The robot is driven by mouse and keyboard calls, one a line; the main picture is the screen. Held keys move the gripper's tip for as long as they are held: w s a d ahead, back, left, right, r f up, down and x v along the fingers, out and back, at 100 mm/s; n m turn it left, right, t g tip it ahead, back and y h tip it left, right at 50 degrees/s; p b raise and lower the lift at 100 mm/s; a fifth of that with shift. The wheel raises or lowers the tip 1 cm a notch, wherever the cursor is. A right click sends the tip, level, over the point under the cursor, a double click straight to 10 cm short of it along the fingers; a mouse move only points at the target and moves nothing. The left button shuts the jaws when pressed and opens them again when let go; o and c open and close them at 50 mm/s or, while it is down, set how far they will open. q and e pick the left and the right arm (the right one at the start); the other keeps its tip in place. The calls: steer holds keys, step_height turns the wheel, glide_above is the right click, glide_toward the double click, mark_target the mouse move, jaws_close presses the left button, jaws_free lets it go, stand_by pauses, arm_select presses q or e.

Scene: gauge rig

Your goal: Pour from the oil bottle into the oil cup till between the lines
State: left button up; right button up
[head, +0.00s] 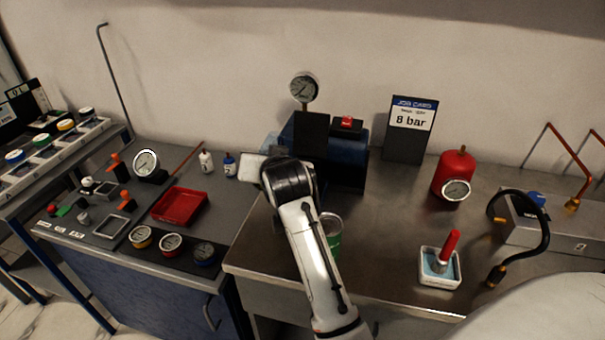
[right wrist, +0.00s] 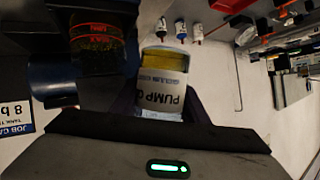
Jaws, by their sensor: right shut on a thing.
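In the right wrist view my right gripper (right wrist: 160,102) is shut on the oil bottle (right wrist: 162,82), with a dark finger on each side. The bottle has a pale label reading "PUMP O" and a yellow band of oil. The oil cup (right wrist: 96,44), clear with red lines, stands beside the bottle to its left, next to a dark blue cylinder. I cannot tell the oil level in the cup, or whether oil is flowing. In the head view my right arm reaches toward the blue pump (head: 350,165); its fingers and the bottle are hidden there. My left gripper is not in view.
A job card (head: 412,125) reads 8 bar. A red tank (head: 455,170) with a gauge stands right, a red-handled tool in a white tray (head: 440,277) in front. A red tray (head: 180,207) and gauges lie left.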

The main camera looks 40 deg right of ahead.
steer(key=shift+a+f+n+t+h, duration=0.1)
steer(key=shift+n+t+h, duration=0.2)
steer(key=shift+n+h, duration=0.7)
